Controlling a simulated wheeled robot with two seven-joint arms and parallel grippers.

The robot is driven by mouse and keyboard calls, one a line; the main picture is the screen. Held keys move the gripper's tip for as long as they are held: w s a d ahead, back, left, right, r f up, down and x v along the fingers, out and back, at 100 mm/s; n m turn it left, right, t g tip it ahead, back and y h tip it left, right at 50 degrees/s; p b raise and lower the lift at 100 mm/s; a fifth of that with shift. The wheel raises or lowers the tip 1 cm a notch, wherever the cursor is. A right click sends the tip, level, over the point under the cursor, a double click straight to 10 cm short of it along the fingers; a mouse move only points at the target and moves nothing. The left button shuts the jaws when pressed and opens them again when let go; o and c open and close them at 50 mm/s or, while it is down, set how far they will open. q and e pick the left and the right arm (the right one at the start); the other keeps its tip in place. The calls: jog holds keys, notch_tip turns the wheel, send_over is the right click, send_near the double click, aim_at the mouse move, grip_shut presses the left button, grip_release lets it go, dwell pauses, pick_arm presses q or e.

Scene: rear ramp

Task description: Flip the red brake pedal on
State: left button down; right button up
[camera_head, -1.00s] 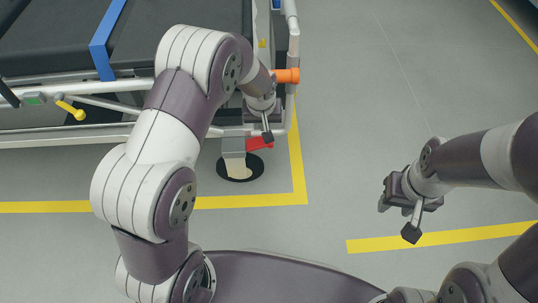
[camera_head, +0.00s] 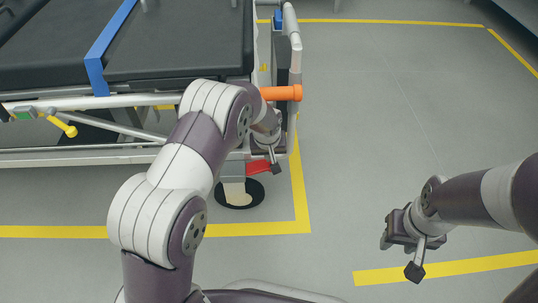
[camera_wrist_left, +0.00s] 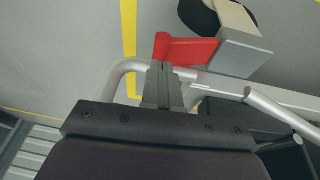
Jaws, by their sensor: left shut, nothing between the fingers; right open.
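The red brake pedal (camera_head: 258,167) sticks out low at the near right corner of the stretcher, above a black wheel (camera_head: 240,194). In the left wrist view the pedal (camera_wrist_left: 188,50) is a red bar joined to a grey block. My left gripper (camera_head: 276,168) is shut and empty, with its tip close beside the pedal. In the left wrist view the left fingertips (camera_wrist_left: 162,68) overlap the pedal's free end; I cannot tell whether they touch. My right gripper (camera_head: 402,250) is open and empty over the floor at the right, far from the pedal.
The stretcher (camera_head: 180,50) has a black mattress, a blue strap (camera_head: 98,60) and white rails. An orange handle (camera_head: 282,93) and a yellow lever (camera_head: 66,127) stick out from its frame. Yellow floor lines (camera_head: 301,200) border it. The grey floor to the right is clear.

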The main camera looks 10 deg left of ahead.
pick_arm(q)
jog(key=shift+w+f, duration=0.25)
jog(key=shift+f, duration=0.45)
pick_arm(e)
jog(key=shift+f, duration=0.5)
pick_arm(q)
jog(key=shift+d, duration=0.1)
pick_arm(e)
jog(key=shift+r, duration=0.1)
pick_arm(q)
jog(key=shift+d+f+y, duration=0.1)
jog(key=shift+d+y, duration=0.05)
jog(key=shift+y, duration=0.15)
jog(key=shift+w+d+f+y, duration=0.1)
jog(key=shift+d+f+y, duration=0.25)
jog(key=shift+f+y, duration=0.05)
jog(key=shift+w+d+f, duration=0.1)
jog(key=shift+d+f, duration=0.3)
jog(key=shift+f, duration=0.45)
jog(key=shift+w+d+f, duration=0.15)
jog(key=shift+d+f, duration=0.2)
jog(key=shift+f, duration=0.55)
jog(key=shift+w+d+f, duration=0.1)
jog(key=shift+d+f, duration=0.3)
jog(key=shift+f, duration=0.45)
pick_arm(e)
jog(key=shift+r, duration=0.1)
